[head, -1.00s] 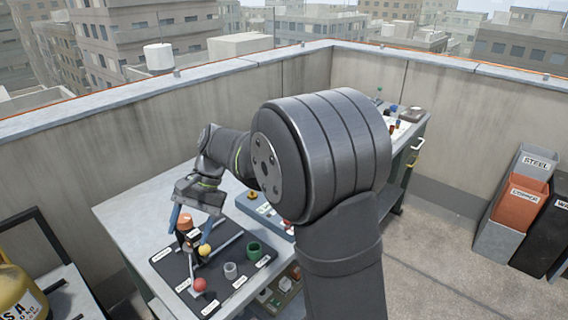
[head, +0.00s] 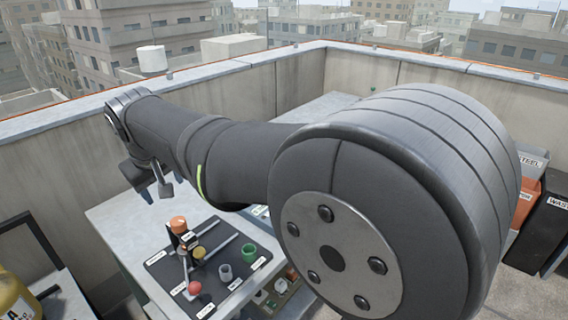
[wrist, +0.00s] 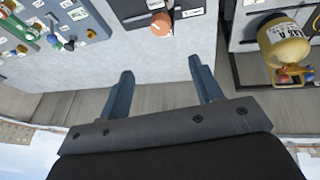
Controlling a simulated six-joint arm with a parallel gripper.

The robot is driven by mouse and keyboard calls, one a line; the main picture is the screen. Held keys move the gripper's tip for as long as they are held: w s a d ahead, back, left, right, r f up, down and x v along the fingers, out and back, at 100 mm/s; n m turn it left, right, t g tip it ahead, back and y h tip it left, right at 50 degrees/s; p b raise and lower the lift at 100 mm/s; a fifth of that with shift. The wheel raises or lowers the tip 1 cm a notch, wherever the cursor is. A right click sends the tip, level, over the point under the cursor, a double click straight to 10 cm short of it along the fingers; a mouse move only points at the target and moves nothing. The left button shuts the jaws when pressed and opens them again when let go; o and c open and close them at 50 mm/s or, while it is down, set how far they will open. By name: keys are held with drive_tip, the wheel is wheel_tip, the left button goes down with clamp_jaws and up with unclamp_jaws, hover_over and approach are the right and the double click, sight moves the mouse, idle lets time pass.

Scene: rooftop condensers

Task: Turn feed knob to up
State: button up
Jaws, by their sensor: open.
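I cannot tell which knob is the feed knob, as the labels are too small to read. A dark mat (head: 166,272) on the grey bench carries an orange-topped part (head: 179,224), a yellow ball (head: 198,252), a red ball (head: 194,288), a grey cup (head: 225,272) and a green ring or cup (head: 249,252). The orange top also shows in the wrist view (wrist: 160,24). My gripper (head: 151,186) is raised above the bench's far-left side, apart from the mat. In the wrist view its two blue fingers (wrist: 161,66) are spread and empty.
In the wrist view a blue-grey panel (wrist: 52,34) with several coloured controls lies at the left, and a yellow canister (wrist: 284,46) at the right. My arm hides much of the bench in the head view. Bare bench top (head: 118,222) lies left of the mat.

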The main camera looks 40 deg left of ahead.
drive_tip(key=x, duration=0.7)
drive_tip(key=w+v, duration=0.1)
drive_tip(key=v, duration=0.8)
drive_tip(key=w+d+f+m, duration=0.1)
drive_tip(key=w+d, duration=0.3)
drive_tip(key=w, duration=0.3)
drive_tip(key=w+d+m+t, duration=0.1)
drive_tip(key=w+d+m, duration=0.1)
drive_tip(key=w+d, duration=0.2)
drive_tip(key=w+d+f+m, duration=0.1)
drive_tip(key=w+d, duration=0.3)
drive_tip(key=w, duration=0.6)
drive_tip(key=shift+w+d+f+m+h, duration=0.15)
drive_tip(key=shift+w+f+m+h, duration=0.15)
drive_tip(key=shift+m, duration=0.3)
